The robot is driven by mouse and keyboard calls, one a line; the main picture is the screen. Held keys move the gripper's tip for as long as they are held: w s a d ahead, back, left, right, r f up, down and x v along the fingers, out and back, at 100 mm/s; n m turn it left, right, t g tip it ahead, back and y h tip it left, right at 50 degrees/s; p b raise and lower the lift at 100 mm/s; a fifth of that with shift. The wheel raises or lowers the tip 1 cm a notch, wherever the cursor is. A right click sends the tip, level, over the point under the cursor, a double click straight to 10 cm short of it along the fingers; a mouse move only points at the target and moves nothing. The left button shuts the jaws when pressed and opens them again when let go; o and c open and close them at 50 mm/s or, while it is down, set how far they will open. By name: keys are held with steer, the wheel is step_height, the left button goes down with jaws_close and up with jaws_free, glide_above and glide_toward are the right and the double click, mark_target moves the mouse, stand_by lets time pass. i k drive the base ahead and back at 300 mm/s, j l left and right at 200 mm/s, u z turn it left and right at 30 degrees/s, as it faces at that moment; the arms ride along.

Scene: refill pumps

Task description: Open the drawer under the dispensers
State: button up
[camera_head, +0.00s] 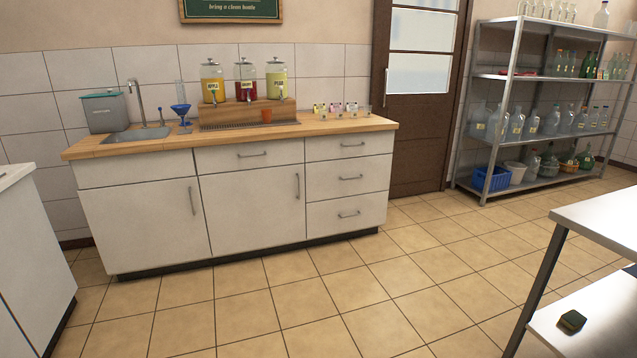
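Three dispensers stand on a wooden riser (220,115) on the counter: a yellow one (212,82), a red one (245,82) and a pale yellow-green one (276,80). Below them, a wide white drawer (225,157) sits at the top of the middle cabinet section. It has a horizontal metal handle (252,155) and looks closed. A cabinet door (250,215) with a vertical handle is under it. My gripper is not in this view.
Tiled floor (300,290) lies clear before the cabinet. A stack of drawers (347,179) is to the right. A white counter (25,260) stands at left, a metal table (600,215) at right. Bottle shelves (540,78) stand beyond the brown door (415,130).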

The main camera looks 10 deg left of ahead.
mark_target(212, 159)
steer(key=i+j+u, duration=0.35)
steer(key=i, duration=0.2)
steer(key=i+j+u, duration=0.3)
steer(key=i, duration=0.25)
steer(key=i+u, duration=0.35)
steer(key=i, duration=0.25)
steer(key=i+z, duration=0.25)
steer(key=i, duration=0.2)
steer(key=i+j+z, duration=0.25)
steer(key=i, duration=0.2)
steer(key=i+j+z, duration=0.25)
steer(key=i, duration=0.15)
steer(key=i+j+z, duration=0.25)
steer(key=i, duration=0.2)
steer(key=i+j+z, duration=0.75)
steer(key=j, duration=0.2)
